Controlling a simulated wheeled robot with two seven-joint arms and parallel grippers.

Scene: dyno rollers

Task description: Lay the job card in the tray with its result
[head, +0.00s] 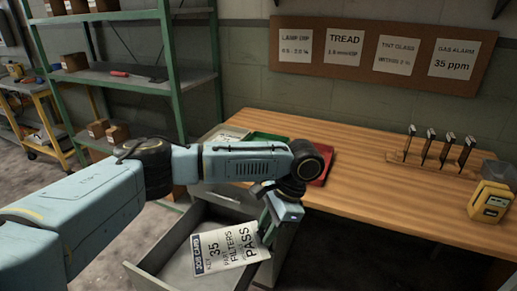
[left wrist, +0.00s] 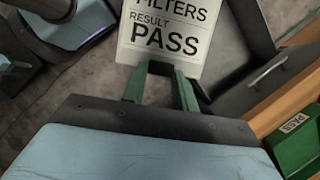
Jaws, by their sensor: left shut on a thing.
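The job card (head: 224,249) is white with a blue header and reads 35, FILTERS and PASS. In the left wrist view the card (left wrist: 165,35) reads RESULT PASS. My left gripper (head: 266,230) is shut on the card's edge and holds it over the open drawer (head: 163,262). A green tray (head: 265,138) is on the bench, partly hidden behind my arm; in the left wrist view the green tray (left wrist: 301,141) bears a PASS label. A red tray (head: 322,168) lies to its right and a pale tray (head: 227,133) to its left. My right gripper is out of view.
The wooden bench (head: 395,205) is mostly clear in the middle. Several upright tools (head: 428,145) in a holder and a yellow meter (head: 490,202) stand at its right. A board (head: 360,50) with limit cards hangs behind. Green shelving (head: 168,80) stands at the left.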

